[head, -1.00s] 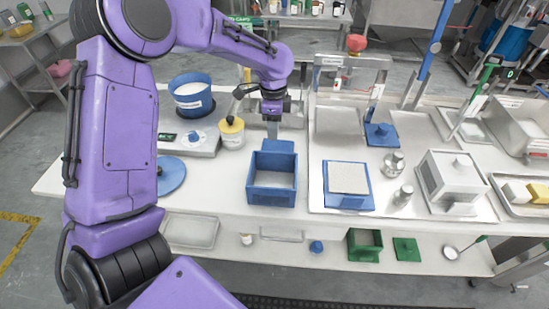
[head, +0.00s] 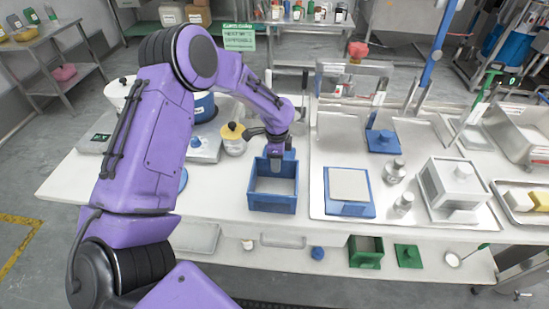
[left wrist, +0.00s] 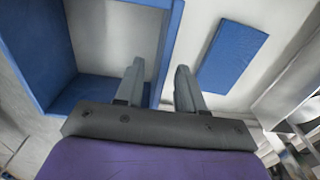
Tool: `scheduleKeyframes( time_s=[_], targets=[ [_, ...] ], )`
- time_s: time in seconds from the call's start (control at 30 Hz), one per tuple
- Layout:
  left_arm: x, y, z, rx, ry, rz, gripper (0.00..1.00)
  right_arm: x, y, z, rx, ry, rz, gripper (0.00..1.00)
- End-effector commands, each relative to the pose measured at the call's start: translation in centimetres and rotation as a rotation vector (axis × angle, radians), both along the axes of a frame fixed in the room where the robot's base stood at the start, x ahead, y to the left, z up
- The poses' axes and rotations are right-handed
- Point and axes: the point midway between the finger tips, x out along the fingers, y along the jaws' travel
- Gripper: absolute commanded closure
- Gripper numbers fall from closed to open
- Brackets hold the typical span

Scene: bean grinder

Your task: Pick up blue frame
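The blue frame (head: 273,203) is an open, box-like blue rim on the white table, left of the large tray. Its walls also fill the left part of the left wrist view (left wrist: 102,91). My left gripper (head: 276,168) is at the frame's far wall. In the left wrist view its two fingers (left wrist: 158,85) are apart, one on the inner side of a blue wall and one on the outer side. I cannot tell whether they touch it. My right gripper is not in view.
A flat blue piece (left wrist: 232,54) lies just beyond the frame. A yellow-lidded jar (head: 234,141) stands left of my gripper. At the right, a tray (head: 316,190) holds a blue-edged board (head: 348,186), small metal weights and a white box (head: 455,185). Table front is clear.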

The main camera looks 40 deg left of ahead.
Motion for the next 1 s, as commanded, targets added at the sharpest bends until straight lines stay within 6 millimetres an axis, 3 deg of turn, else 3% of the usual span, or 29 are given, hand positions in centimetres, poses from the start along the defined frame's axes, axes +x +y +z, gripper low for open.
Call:
scheduleKeyframes(
  time_s=[0.03, 0.13, 0.17, 0.47, 0.63, 0.77, 1.0],
  targets=[
    [0.0, 0.0, 0.0, 0.0, 0.0, 0.0, 0.62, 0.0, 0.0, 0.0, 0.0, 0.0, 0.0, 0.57],
    [0.0, 0.0, 0.0, 0.0, 0.0, 0.0, 0.94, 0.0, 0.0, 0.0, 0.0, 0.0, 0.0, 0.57],
    [0.0, 0.0, 0.0, 0.0, 0.0, 0.0, 1.0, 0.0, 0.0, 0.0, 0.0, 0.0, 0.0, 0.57],
    [0.0, 0.0, 0.1, 0.0, 0.0, 0.001, 1.0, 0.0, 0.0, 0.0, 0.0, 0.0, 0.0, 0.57],
    [0.1, 0.0, 1.1, -0.001, -0.002, 0.001, 1.0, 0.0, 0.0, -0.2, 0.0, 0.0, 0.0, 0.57],
    [0.0, -0.2, 3.6, -0.002, -0.005, 0.001, 1.0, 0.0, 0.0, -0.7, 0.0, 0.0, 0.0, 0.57],
    [-5.0, -3.5, 9.5, 0.0, -0.004, -0.002, 1.0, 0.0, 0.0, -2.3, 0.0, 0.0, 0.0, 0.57]
  ],
)
